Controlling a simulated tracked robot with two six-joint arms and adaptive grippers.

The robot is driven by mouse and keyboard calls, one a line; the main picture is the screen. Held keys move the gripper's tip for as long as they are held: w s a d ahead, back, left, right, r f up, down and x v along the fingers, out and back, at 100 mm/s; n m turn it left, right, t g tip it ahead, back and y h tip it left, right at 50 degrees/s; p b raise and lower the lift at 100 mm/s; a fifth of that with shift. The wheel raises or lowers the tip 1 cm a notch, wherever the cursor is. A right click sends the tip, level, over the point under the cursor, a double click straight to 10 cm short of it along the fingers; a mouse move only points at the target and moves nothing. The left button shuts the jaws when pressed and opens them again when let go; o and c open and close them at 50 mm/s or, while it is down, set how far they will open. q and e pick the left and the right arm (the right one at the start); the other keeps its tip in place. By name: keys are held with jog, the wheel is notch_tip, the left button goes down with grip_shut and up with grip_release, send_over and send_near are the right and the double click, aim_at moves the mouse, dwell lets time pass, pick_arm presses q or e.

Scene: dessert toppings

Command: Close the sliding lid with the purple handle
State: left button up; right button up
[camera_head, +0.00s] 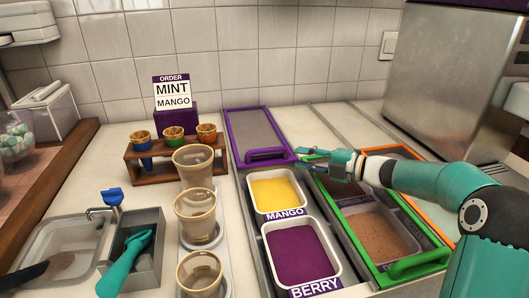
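The purple-framed sliding lid (259,128) has a grey panel and lies at the far end of the left topping track. Its purple handle (266,155) is on the near edge, just behind the mango tub. The mango tub (277,192) and berry tub (300,253) in front of it are uncovered. My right gripper (303,160) reaches in from the right, its fingers pointing left, just right of the purple handle. Its fingers look spread, with nothing visible between them. I cannot tell whether it touches the handle. My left gripper is not in view.
A green-framed lid with a green handle (419,264) and an orange-framed lid (436,212) lie to the right, partly under my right arm. Clear cups (196,215) stand left of the tubs. A cone rack (165,172), order sign (173,91) and sink (62,238) are farther left.

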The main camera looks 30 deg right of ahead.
aim_at(270, 151)
jog(key=x, duration=1.2)
jog(key=shift+w, duration=0.1)
